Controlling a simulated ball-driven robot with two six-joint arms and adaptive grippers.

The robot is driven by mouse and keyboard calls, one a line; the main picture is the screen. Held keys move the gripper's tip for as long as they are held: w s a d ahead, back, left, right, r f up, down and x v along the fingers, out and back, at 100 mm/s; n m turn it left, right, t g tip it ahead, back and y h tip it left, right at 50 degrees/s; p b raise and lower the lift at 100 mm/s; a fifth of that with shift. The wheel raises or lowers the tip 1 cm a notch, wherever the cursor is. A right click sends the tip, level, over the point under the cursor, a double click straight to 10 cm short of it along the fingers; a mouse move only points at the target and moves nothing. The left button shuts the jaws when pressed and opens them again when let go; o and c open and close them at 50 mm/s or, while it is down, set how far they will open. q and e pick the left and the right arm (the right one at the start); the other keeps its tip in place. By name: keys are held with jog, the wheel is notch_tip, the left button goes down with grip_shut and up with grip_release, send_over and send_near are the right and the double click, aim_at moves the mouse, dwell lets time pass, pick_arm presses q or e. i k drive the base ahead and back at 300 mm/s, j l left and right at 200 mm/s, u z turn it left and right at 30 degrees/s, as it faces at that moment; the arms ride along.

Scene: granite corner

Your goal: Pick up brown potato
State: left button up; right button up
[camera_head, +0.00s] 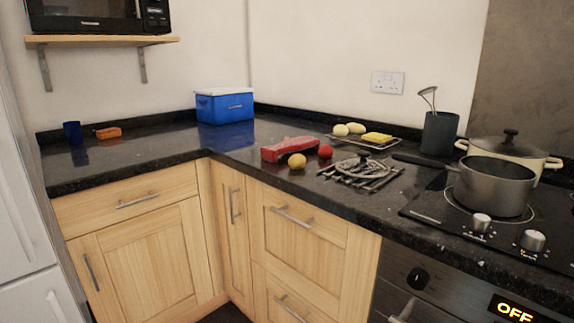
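A small yellow-brown rounded object (297,161) lies near the front edge of the black granite counter (240,150), just in front of a red item. It may be the brown potato, but it is too small to be sure. Two pale yellowish oval objects (340,130) (356,128) lie farther back on a flat tray or rack (362,143); they also look potato-like but paler. Neither of my grippers shows in the head view.
A red block-like item (288,148), a red round object (325,151) and a metal trivet (360,171) are close by. A yellow sponge-like block (377,138) lies on the tray. Pots (494,184) stand right; a blue cooler (225,107) stands back left. The left counter is mostly clear.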

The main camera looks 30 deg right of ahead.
aim_at(297, 161)
jog(key=l+z, duration=0.15)
jog(key=z, duration=1.8)
jog(key=i+j+z, duration=0.15)
jog(key=j+z, duration=0.15)
jog(key=j, duration=0.4)
jog(key=i+j+z, duration=0.1)
jog(key=j+z, duration=0.15)
jog(key=j, duration=0.45)
